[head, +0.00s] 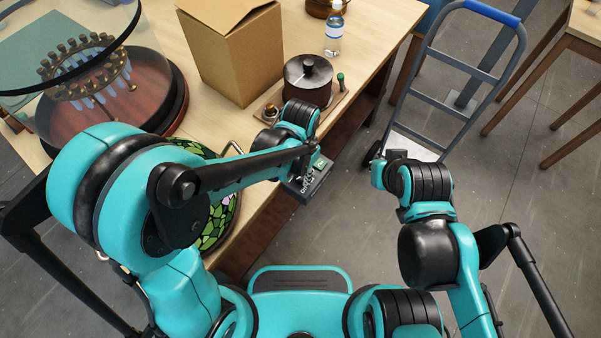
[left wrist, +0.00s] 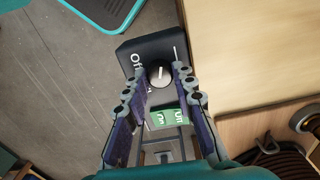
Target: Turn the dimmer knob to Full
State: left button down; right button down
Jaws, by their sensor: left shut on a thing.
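The dimmer (head: 312,187) is a dark box at the table's front edge, with white lettering and a green patch. In the left wrist view, the dimmer box (left wrist: 150,47) carries the word Off at its left. A round knob (left wrist: 160,75) with a pale pointer line sits in its face. My left gripper (left wrist: 158,72) is shut on the knob, one finger on each side. The green label (left wrist: 168,117) shows between the fingers, partly covered. The lettering for Full cannot be read clearly. My right gripper (head: 392,160) is off to the right over the floor, its jaws unclear.
A cardboard box (head: 232,55), a dark lidded pot (head: 307,80) and a bottle (head: 334,30) stand on the table. A stained-glass shade (head: 216,222) lies under my left arm. A glass-covered display (head: 85,70) is at the left. A hand truck (head: 455,70) stands on the floor.

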aim_at(301, 177)
pick_arm(q)
jog(key=m, duration=0.5)
jog(key=shift+m, duration=0.4)
jog(key=m, duration=1)
jog(key=shift+m, duration=2.7)
jog(key=c, duration=1.2)
grip_release()
jog(key=shift+r, duration=0.1)
notch_tip(301, 177, up, 12)
jog(key=shift+f, duration=0.1)
